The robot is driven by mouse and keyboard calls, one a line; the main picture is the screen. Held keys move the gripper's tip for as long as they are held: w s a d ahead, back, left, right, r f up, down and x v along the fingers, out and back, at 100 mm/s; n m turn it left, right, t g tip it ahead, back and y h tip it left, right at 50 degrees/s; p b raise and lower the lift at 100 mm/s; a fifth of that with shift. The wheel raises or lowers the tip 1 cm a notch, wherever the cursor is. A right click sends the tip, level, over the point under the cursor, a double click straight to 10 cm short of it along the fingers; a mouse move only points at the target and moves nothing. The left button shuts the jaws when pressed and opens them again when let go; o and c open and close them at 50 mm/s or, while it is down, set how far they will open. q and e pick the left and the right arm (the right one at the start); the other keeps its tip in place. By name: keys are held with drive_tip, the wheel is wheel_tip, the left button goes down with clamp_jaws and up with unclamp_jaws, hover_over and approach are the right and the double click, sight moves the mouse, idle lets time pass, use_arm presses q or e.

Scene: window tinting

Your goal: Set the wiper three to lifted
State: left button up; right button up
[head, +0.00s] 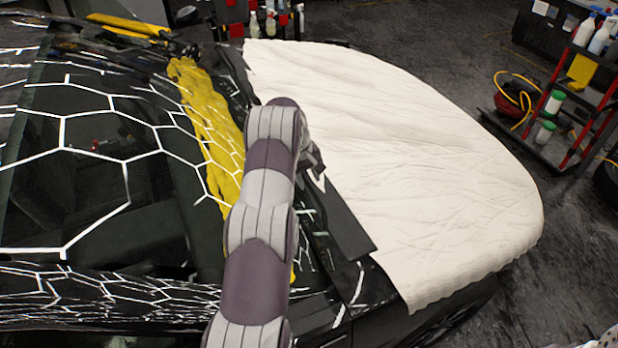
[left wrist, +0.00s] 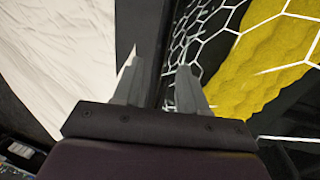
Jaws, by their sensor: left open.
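My left gripper (left wrist: 158,72) is open in the left wrist view, with its two grey fingers apart. It hangs over the dark strip (left wrist: 148,40) between the white cover and the glass. In the head view my left arm reaches up across the base of the windshield (head: 100,180), and the gripper is mostly hidden behind the arm. No wiper stands out clearly from the dark parts along the windshield base. I cannot tell which one is wiper three or whether anything lies between the fingers.
A white cover (head: 400,150) lies over the hood. A crumpled yellow cloth (head: 205,125) lies along the lower windshield, under white hexagon-like reflections. A red rack (head: 590,100) with bottles stands at the right, near a coiled yellow hose (head: 518,95). Dark floor (head: 440,50) is open beyond the car.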

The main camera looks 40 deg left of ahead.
sight(311, 187)
use_arm(q)
drive_tip(key=f, duration=0.2)
drive_tip(key=w, duration=0.1)
drive_tip(key=shift+a+f+p, duration=0.25)
drive_tip(key=shift+f+p, duration=0.15)
drive_tip(key=shift+f, duration=0.3)
drive_tip(key=shift+s+d+r, duration=0.1)
drive_tip(key=shift+s+d, duration=0.1)
drive_tip(key=shift+d, duration=0.2)
drive_tip(key=shift+w+a, duration=0.1)
drive_tip(key=shift+a, duration=0.05)
clamp_jaws()
use_arm(e)
drive_tip(key=shift+w+a+r, duration=0.15)
drive_tip(key=shift+r, duration=0.55)
